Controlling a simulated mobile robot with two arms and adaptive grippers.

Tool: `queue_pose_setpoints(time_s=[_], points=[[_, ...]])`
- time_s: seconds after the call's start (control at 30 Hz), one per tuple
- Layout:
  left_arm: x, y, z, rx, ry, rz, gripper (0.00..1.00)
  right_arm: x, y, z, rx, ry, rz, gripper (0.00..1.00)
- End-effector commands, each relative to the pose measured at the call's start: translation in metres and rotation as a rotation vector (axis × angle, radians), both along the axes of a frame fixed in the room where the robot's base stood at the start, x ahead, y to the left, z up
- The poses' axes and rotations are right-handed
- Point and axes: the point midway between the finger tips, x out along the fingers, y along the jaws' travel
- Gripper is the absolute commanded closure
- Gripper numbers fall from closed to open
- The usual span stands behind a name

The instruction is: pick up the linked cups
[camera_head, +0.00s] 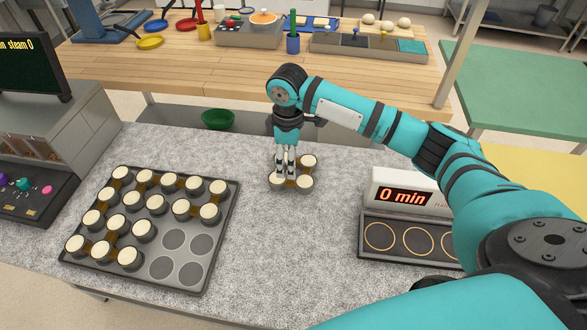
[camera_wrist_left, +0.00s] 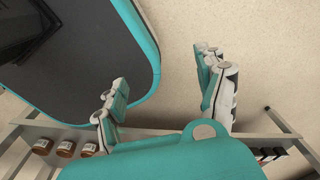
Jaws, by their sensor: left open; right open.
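The linked cups (camera_head: 304,182) stand on the grey speckled counter, right of the tray. They have cream tops and dark sides, joined by brown links; three tops show, and my right gripper hides part of the group. My right gripper (camera_head: 286,172) points down over the cups, its fingers at or just above them. It is open; I cannot tell whether it touches a cup. My left gripper (camera_wrist_left: 168,80) shows only in the left wrist view, open with nothing between its fingers, over the pale floor.
A dark tray (camera_head: 222,232) on the left holds other linked cups and has several empty round wells at its near right. A "0 min" display unit (camera_head: 405,192) with ringed spots stands at right. A green bowl (camera_head: 218,119) is behind the counter. Bare counter surrounds the cups.

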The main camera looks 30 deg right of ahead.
Motion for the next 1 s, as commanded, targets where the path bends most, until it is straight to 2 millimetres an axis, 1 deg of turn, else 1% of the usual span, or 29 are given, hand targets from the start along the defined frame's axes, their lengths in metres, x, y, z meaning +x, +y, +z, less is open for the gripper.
queue_pose_setpoints(time_s=[0.03, 0.1, 0.2, 0.37, 0.47, 0.57, 0.6, 0.7, 0.8, 1.0], points=[[0.002, 0.0, 0.003, -0.001, -0.003, 0.0, 0.27, -0.001, 0.0, -0.01, -0.001, 0.004, -0.001, 0.35], [0.005, -0.001, 0.005, -0.002, -0.008, -0.001, 0.27, -0.001, 0.0, -0.022, 0.0, 0.004, 0.001, 0.35], [0.013, -0.002, 0.007, -0.003, -0.021, -0.002, 0.27, 0.0, 0.0, -0.035, 0.0, 0.001, 0.0, 0.35], [0.024, -0.005, 0.009, -0.008, -0.037, -0.004, 0.27, 0.0, 0.0, -0.044, 0.001, 0.001, 0.0, 0.35], [0.023, -0.006, 0.014, -0.01, -0.037, -0.005, 0.27, -0.001, -0.002, -0.054, 0.0, 0.003, 0.0, 0.35], [0.021, -0.007, 0.019, -0.01, -0.033, -0.005, 0.27, -0.001, -0.005, -0.069, -0.001, 0.003, -0.001, 0.35], [0.019, -0.007, 0.02, -0.009, -0.031, -0.005, 0.27, -0.001, -0.006, -0.076, -0.001, 0.003, -0.001, 0.35], [0.016, -0.006, 0.02, -0.009, -0.026, -0.005, 0.27, 0.0, -0.005, -0.088, 0.0, 0.001, 0.0, 0.35], [0.013, -0.006, 0.02, -0.008, -0.022, -0.005, 0.27, 0.0, -0.005, -0.094, 0.001, -0.001, 0.002, 0.35], [0.012, -0.006, 0.02, -0.008, -0.02, -0.005, 0.27, 0.0, -0.005, -0.095, 0.0, -0.001, 0.001, 0.35]])
